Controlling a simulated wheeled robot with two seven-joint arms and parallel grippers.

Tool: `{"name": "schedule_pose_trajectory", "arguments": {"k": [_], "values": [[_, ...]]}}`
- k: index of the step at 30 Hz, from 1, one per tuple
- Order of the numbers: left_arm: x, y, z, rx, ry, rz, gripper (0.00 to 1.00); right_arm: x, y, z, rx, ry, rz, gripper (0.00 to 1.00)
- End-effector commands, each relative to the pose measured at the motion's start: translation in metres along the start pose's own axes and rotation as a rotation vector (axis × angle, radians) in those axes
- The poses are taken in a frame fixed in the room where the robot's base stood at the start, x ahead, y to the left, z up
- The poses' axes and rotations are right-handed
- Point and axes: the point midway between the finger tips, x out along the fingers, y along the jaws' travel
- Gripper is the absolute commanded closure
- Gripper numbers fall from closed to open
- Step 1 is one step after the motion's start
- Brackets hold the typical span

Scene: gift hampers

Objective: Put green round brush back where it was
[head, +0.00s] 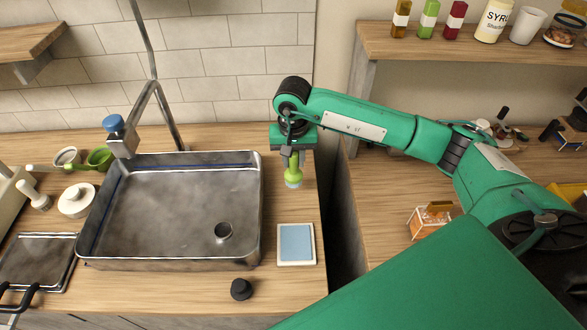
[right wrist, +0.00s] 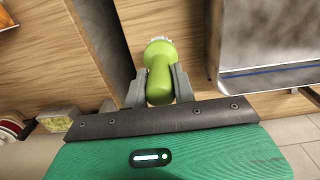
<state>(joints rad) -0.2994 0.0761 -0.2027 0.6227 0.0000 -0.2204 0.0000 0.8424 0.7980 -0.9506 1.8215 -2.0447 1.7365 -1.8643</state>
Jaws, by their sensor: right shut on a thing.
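The green round brush (head: 293,172) has a bright green handle and a pale bristle end that points down. My right gripper (head: 291,152) is shut on its handle, above the counter strip to the right of the sink. In the right wrist view the brush (right wrist: 160,75) sits between the two grey fingers of my right gripper (right wrist: 160,88). I cannot tell whether the bristles touch the counter. My left gripper is not in view.
The metal sink (head: 255,215) with its faucet (head: 122,135) lies left of the brush. A blue-and-white square item (head: 296,245) and a black knob (head: 241,289) are in front. A dark gap (head: 343,225) separates this counter from the right one, which holds a small box (head: 430,221).

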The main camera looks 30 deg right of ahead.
Motion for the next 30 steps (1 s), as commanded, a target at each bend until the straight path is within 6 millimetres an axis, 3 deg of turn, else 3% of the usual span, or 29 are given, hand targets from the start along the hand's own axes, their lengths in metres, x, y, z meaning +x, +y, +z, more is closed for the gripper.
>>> {"name": "schedule_pose_trajectory", "arguments": {"k": [3,11,17,28,29,30], "values": [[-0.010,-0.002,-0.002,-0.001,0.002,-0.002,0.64,0.017,0.000,0.001,0.001,-0.003,0.002,0.97],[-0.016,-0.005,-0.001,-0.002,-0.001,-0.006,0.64,0.038,0.000,0.002,0.000,-0.003,0.001,0.97],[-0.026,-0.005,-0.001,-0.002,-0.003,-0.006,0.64,0.064,0.000,0.002,0.000,-0.001,0.001,0.97],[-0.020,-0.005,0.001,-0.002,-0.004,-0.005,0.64,0.070,-0.001,0.001,-0.001,0.001,0.000,0.97],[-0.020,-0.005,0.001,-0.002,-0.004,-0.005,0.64,0.070,0.000,0.001,-0.001,0.001,0.000,0.72],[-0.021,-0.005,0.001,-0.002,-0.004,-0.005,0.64,0.069,0.000,0.001,-0.001,0.001,0.000,0.64]]}}
